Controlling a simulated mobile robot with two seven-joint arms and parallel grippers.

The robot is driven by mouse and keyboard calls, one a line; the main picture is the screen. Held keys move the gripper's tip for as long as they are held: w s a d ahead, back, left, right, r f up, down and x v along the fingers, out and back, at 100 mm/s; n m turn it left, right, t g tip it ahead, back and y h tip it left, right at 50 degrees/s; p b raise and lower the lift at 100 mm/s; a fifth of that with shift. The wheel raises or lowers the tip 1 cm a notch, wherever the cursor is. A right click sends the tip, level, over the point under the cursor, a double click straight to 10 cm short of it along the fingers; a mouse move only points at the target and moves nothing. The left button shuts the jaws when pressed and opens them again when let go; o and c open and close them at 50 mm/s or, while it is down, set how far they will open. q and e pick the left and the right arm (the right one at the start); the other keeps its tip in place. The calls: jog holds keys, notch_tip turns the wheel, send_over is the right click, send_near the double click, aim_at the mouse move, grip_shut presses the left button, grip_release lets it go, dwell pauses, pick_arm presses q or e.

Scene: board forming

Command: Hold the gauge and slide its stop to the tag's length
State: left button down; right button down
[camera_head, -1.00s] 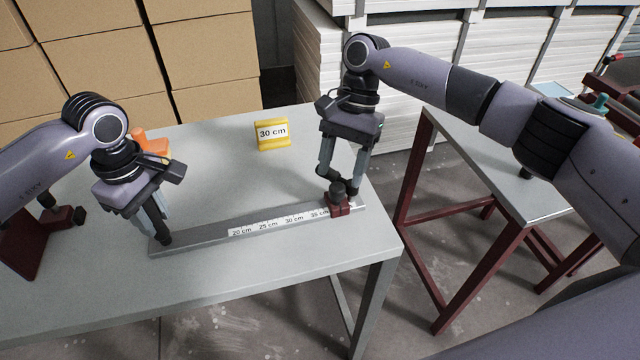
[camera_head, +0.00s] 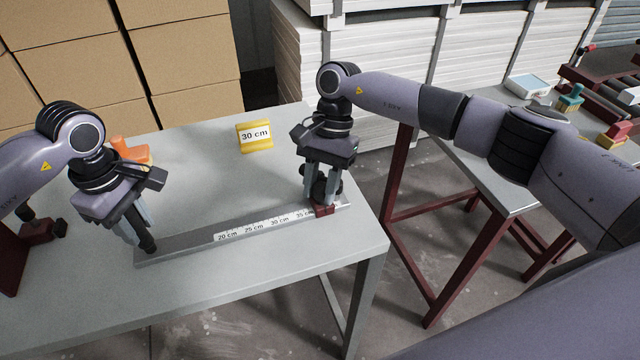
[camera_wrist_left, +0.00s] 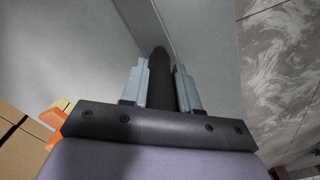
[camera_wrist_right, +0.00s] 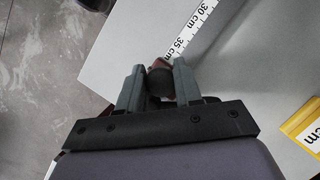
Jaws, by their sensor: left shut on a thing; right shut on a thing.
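The gauge (camera_head: 190,240) is a long grey bar lying along the front of the grey table, with a white scale marked 20 to 35 cm. A yellow tag (camera_head: 254,137) reading 30 cm stands behind it. The dark red stop (camera_head: 324,210) with a black knob sits near the bar's right end, just past the 35 cm mark. My left gripper (camera_head: 146,240) is shut on a black upright handle (camera_wrist_left: 160,75) at the bar's left end. My right gripper (camera_head: 322,190) is shut on the stop's knob (camera_wrist_right: 160,84). The knob is partly hidden by the fingers.
An orange object (camera_head: 130,150) lies at the table's back left, behind my left arm. A dark red stand (camera_head: 20,255) is at the far left. A second table (camera_head: 500,190) with tools stands at the right. The table between gauge and tag is clear.

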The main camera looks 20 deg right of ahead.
pick_arm(q)
jog(key=shift+s+f, duration=0.1)
jog(key=shift+f, duration=0.05)
pick_arm(e)
jog(key=a, duration=0.9)
jog(key=c, duration=0.8)
grip_release()
jog(key=shift+r, duration=0.1)
jog(key=v, duration=1.2)
